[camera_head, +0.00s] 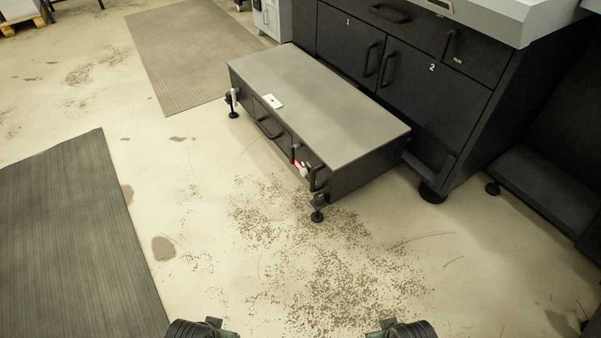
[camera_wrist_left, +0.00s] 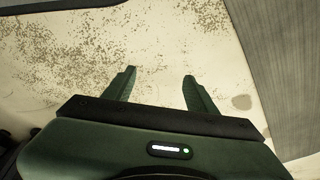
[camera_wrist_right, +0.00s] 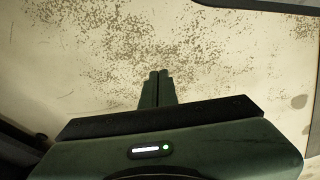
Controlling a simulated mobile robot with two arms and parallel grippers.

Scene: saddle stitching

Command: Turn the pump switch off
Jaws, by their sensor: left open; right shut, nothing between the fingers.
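A low dark box (camera_head: 335,95) with a grey top stands on the floor in front of a black cabinet. A small red and white part (camera_head: 301,167) sits on its front face near the right handle. A small white plate with a dark spot (camera_head: 273,101) lies at the top front edge. I cannot tell which of these is the pump switch. My left gripper (camera_wrist_left: 160,76) is open and empty above the floor. My right gripper (camera_wrist_right: 159,76) is shut and empty above the floor. Both are well short of the box.
The black cabinet (camera_head: 400,60) with doors marked 1 and 2 stands behind the box. A dark mat (camera_head: 75,235) lies at the left and a lighter mat (camera_head: 190,45) at the back. The speckled floor (camera_head: 310,270) before the box is free.

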